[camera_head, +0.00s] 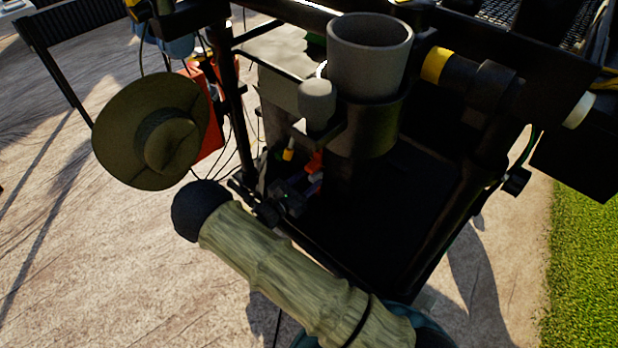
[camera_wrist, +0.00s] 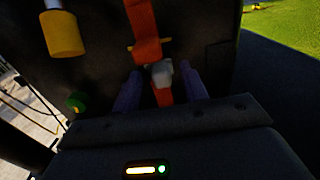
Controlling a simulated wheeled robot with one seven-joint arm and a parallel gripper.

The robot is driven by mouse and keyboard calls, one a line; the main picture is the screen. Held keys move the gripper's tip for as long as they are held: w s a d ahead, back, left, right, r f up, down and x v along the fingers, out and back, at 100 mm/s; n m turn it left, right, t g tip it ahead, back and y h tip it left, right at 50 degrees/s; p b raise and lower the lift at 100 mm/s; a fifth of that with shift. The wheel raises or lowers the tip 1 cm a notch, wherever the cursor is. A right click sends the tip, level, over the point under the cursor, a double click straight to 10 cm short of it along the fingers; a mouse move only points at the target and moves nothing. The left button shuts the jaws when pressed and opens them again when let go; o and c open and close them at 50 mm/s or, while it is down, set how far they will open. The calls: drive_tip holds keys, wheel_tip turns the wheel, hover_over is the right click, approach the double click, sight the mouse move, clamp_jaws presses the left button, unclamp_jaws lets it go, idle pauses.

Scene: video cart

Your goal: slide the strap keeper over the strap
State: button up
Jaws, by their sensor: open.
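The strap (camera_wrist: 141,18) is an orange-red band hanging down a dark panel in the wrist view. It shows small and red in the head view (camera_head: 316,162). A small pale grey block, which looks like the strap keeper (camera_wrist: 162,72), sits at the strap between my fingers. Red shows above and below it; I cannot tell whether it is around the strap or in front of it. My gripper (camera_wrist: 160,88) is open, with one dark purple finger on each side of the grey block. In the head view my gripper (camera_head: 300,186) is in shadow inside the cart frame.
A yellow-ended cylinder (camera_wrist: 65,36) hangs left of the strap, with a green knob (camera_wrist: 77,102) below it. A grey cup (camera_head: 368,60) in a holder and a grey rounded head (camera_head: 317,100) stand above my gripper. A hat (camera_head: 152,132) hangs at left.

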drive_tip(key=p+v, duration=0.3)
drive_tip(key=v, duration=1.3)
drive_tip(key=shift+p, duration=0.3)
drive_tip(key=shift+s, duration=0.15)
